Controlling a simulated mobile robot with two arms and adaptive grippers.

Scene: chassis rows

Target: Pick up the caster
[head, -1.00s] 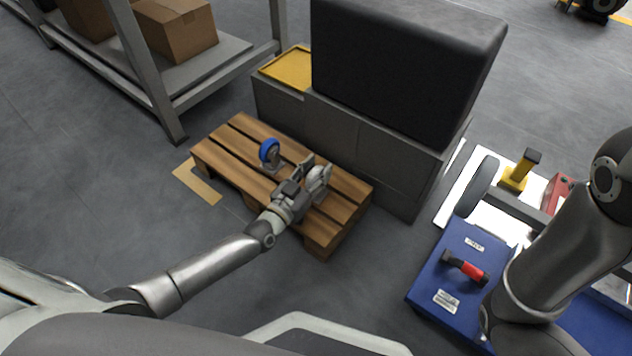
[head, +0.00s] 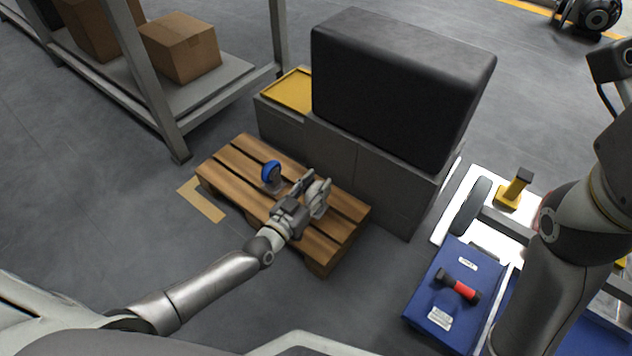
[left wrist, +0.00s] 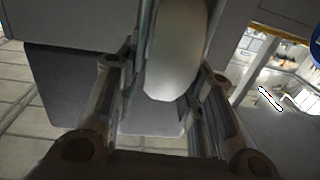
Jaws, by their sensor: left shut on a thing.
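My left gripper (head: 312,190) is over the right part of the wooden pallet (head: 230,173). It is shut on a caster with a pale grey wheel (head: 320,197). In the left wrist view the caster's pale wheel (left wrist: 175,60) is between the two fingers (left wrist: 165,105); its mount is hidden. I cannot tell whether the caster is clear of the slats. A second caster with a blue wheel (head: 271,172) stands on the pallet to the left of the gripper. My right arm is at the right edge; its gripper is not in view.
Grey cabinets with a black padded block (head: 400,85) and a yellow tray (head: 290,91) stand behind the pallet. A shelf with cardboard boxes (head: 182,48) is at upper left.

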